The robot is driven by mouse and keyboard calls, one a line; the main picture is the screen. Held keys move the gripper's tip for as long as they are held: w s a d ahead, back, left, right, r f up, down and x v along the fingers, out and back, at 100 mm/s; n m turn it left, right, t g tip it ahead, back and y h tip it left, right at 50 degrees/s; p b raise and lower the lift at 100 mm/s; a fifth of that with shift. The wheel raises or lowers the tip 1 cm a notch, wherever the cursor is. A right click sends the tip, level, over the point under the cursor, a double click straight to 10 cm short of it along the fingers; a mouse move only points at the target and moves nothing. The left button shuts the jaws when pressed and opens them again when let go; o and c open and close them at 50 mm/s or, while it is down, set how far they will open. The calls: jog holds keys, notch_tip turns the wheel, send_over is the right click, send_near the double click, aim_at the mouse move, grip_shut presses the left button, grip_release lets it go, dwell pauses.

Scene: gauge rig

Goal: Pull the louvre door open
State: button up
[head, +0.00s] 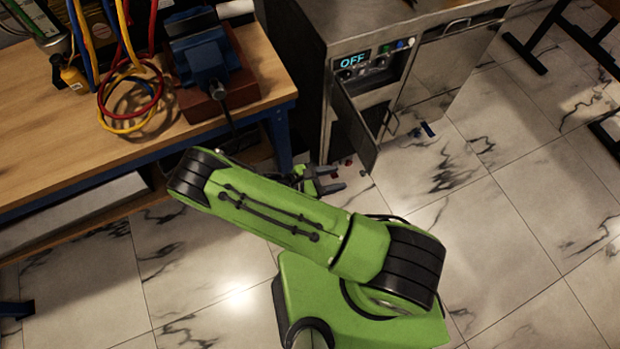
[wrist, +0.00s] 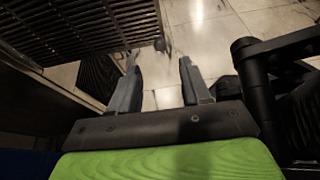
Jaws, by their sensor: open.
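The louvre door (head: 354,125) is a dark panel on the front of the metal cabinet in the head view. It stands swung out at an angle, with an opening beside it on the right. In the wrist view its slatted face (wrist: 75,30) fills the upper left. My gripper (head: 338,178) is open and empty, low beside the door's lower end. In the wrist view my gripper (wrist: 158,64) has its two fingers apart, with floor between them. The left fingertip is close to the slatted panel's edge; I cannot tell whether they touch. A small dark knob-like part (wrist: 159,44) shows just beyond the fingertips.
The metal cabinet (head: 440,75) has a display reading OFF (head: 353,61). A wooden workbench (head: 60,130) with a blue vise (head: 203,62) and coloured hoses (head: 128,95) stands at left. Small red and blue items lie on the floor by the cabinet.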

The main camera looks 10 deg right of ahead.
jog(key=v, duration=0.8)
jog(key=shift+p, duration=0.4)
jog(key=shift+d+f, duration=0.1)
notch_tip(320, 180, up, 25)
jog(key=w+d+m+g+y+p, duration=0.25)
jog(key=m+y+p, duration=0.35)
jog(key=m+y, duration=0.4)
jog(key=s+d+r+m+t+y+p, duration=0.1)
jog(key=s+r+m, duration=0.4)
jog(key=r, duration=0.5)
jog(key=s+d+r+m+t+y+p, duration=0.2)
jog(key=s+d+r+m+t+p, duration=0.2)
jog(key=s+r, duration=0.4)
notch_tip(320, 180, up, 2)
jog(key=shift+d+r+m+t, duration=0.1)
jog(key=shift+d+m+t, duration=0.25)
jog(key=shift+t, duration=0.2)
